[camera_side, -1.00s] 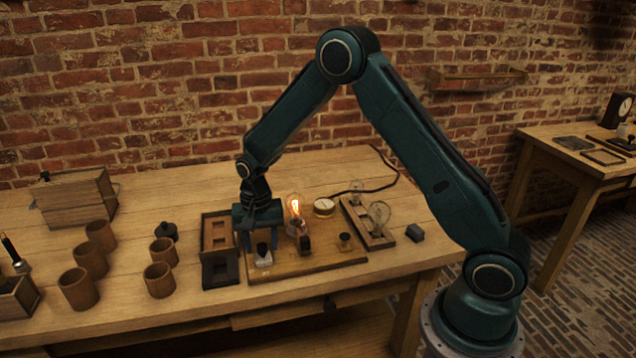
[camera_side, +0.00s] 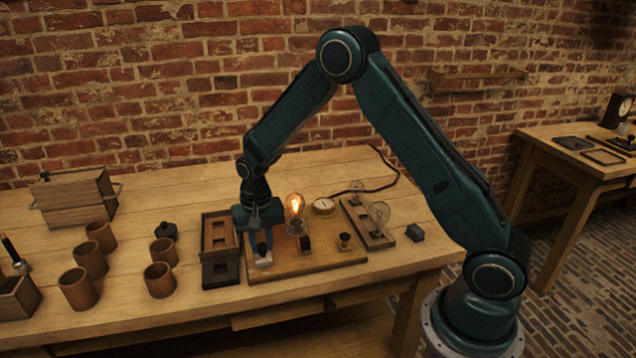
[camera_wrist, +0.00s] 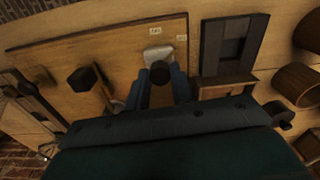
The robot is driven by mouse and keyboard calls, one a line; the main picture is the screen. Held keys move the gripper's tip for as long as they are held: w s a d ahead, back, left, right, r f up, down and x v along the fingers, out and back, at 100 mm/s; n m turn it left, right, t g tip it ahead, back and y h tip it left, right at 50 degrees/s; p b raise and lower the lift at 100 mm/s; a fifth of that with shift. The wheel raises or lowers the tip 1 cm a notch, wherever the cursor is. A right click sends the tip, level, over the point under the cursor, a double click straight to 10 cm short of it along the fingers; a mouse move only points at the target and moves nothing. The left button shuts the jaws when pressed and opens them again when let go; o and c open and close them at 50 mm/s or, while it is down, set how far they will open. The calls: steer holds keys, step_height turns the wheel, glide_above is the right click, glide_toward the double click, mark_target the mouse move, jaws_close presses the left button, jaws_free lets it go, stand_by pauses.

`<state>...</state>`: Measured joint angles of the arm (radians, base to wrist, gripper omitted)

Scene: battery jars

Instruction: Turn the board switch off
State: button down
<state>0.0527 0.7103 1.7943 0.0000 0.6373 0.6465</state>
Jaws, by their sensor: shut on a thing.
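The board (camera_side: 310,262) lies on the bench with a lit bulb (camera_side: 295,205) standing on it. The board switch, a white base (camera_side: 263,262) with a black knob, is at the board's left front. In the wrist view the switch base (camera_wrist: 158,53) and its round black knob (camera_wrist: 160,73) show near labels on the board. My gripper (camera_side: 261,240) is down at the switch. In the wrist view its fingers (camera_wrist: 163,92) are on both sides of the knob, shut on it. The fingers hide part of the knob.
A dark wooden tray (camera_side: 221,272) stands just left of the board. Several wooden cups (camera_side: 78,288) are farther left. A round gauge (camera_side: 324,207) and a rack with unlit bulbs (camera_side: 366,222) are to the right.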

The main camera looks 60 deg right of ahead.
mark_target(261, 245)
steer(key=n, duration=1)
stand_by(0.6)
steer(key=c, duration=1.2)
jaws_free()
steer(key=shift+r, duration=0.15)
step_height(261, 245, up, 14)
steer(key=shift+f, duration=0.2)
